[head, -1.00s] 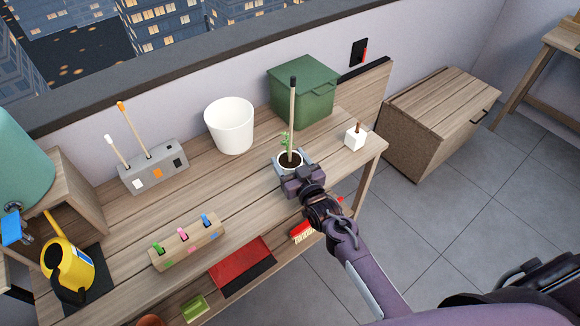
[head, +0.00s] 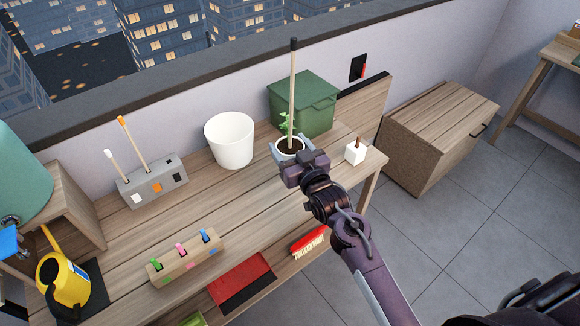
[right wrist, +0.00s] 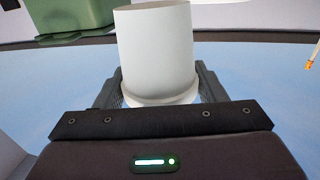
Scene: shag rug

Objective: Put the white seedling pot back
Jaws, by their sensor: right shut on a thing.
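The white seedling pot (head: 284,155) holds dark soil, a small green seedling (head: 284,124) and a tall dark-tipped stake (head: 293,90). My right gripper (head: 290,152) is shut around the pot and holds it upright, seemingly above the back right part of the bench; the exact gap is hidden. In the right wrist view the pot's white wall (right wrist: 157,55) stands between the two fingers (right wrist: 158,88). My left gripper is not in view.
A larger white pot (head: 229,140) stands left of the gripper. A green lidded box (head: 303,103) is behind and a small white block (head: 355,154) is to the right. A grey holder with sticks (head: 152,183), a clip rack (head: 185,260) and a yellow watering can (head: 67,277) are further left.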

